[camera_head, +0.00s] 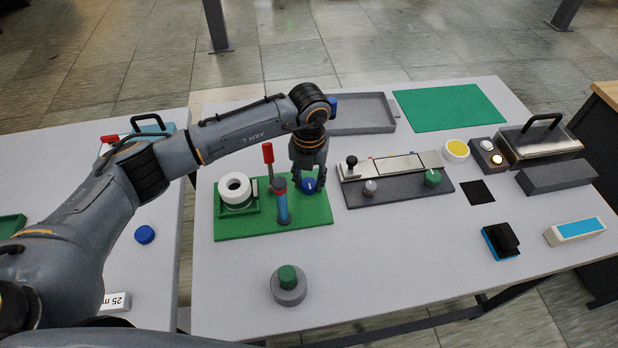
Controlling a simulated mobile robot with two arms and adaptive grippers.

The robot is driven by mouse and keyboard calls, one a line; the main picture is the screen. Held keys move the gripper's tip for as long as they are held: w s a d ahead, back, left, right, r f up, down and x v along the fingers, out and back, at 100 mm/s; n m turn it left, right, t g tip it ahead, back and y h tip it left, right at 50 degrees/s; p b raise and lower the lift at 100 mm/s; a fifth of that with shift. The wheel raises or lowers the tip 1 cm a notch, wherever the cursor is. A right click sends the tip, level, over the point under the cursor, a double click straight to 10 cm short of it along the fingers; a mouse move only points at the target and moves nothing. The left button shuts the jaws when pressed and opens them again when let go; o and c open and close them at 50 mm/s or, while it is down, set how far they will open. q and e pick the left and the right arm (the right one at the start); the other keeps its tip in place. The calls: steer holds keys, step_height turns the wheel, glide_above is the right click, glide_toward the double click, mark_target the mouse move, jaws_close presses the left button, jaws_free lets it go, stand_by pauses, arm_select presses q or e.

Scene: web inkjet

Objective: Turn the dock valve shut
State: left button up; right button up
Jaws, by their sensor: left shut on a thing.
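The green dock (235,229) sits on the left part of the light table. A blue round valve knob (309,187) with a pale mark is near its right edge. My left gripper (310,180) points down over this knob from above, with its fingers shut on it. The fingers hide part of the knob, and its exact angle is hard to read. My right gripper is not in view.
The dock also holds a white ring (235,188), a blue-grey cylinder (282,205) and a red-handled lever (267,154). To the right is a grey fixture (400,196) with a green knob. A green-topped round piece (288,287) stands in front.

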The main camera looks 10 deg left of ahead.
mark_target(309, 183)
arm_select(q)
steer(key=o, duration=1.2)
step_height(309, 183, up, 12)
